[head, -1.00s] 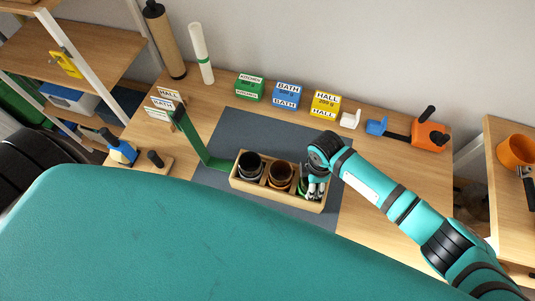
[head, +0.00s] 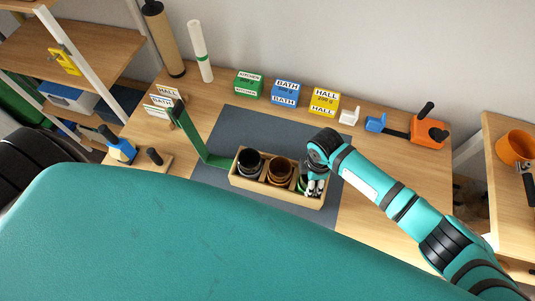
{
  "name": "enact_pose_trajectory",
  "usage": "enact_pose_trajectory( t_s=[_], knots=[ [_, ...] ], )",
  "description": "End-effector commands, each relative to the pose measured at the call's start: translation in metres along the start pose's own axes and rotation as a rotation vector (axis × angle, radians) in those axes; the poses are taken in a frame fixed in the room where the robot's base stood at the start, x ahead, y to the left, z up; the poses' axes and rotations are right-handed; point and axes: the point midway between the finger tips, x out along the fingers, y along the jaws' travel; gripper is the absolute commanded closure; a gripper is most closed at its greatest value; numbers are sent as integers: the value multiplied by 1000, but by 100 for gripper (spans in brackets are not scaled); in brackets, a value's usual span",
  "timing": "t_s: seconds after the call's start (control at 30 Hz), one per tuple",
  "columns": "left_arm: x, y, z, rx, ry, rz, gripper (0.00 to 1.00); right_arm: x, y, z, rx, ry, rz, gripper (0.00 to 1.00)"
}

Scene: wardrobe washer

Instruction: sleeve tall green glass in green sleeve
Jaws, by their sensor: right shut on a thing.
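A wooden box with compartments (head: 275,196) stands on the dark mat. A dark grey round container (head: 249,163) is in its left compartment and a brown one (head: 279,171) in the middle. Something green (head: 302,184) shows in the right compartment, mostly hidden by my right gripper. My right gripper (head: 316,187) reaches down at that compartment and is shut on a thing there. I cannot tell whether this is the tall green glass or the green sleeve, or how the two sit together. My left gripper is out of view.
A dark mat (head: 240,125) covers the middle of the table. A green upright stand (head: 190,135) is left of the box. Green (head: 249,85), blue (head: 285,93) and yellow (head: 324,102) labelled boxes line the back.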

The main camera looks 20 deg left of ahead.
Motion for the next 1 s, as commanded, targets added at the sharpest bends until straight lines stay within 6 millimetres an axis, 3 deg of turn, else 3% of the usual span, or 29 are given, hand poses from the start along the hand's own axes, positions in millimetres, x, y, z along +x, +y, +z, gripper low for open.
enact_pose_trajectory(
  t_s=[0.03,0.27,0.3,0.53,1.0],
  knots=[
    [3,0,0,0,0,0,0,13,-8,0,2,-3,-12,77],
    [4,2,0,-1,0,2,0,14,-8,1,2,-5,-13,81],
    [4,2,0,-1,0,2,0,14,-8,1,3,-5,-13,33],
    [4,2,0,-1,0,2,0,14,-9,1,2,-5,-16,3],
    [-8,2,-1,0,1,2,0,1,-7,0,1,-4,-16,1]
  ],
)
